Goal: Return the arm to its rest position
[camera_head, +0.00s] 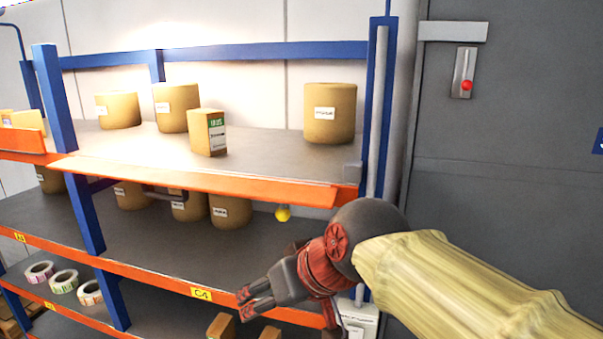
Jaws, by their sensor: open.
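My gripper (256,301) is at the lower middle of the head camera view, in front of the shelf rack. Its dark fingers with red marks point to the left and are apart, with nothing visible between them. My arm, in a tan sleeve, reaches in from the lower right, bent at a dark joint with a red cap. The gripper overlaps the orange beam of the middle shelf in the picture; I cannot tell how far it is from the beam.
The blue and orange rack (90,259) fills the left and middle. Its top shelf (262,158) holds several brown rolls and a small labelled box (207,133). Label rolls (64,281) lie low at left. A grey wall with a red-knobbed switch (464,74) stands at right.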

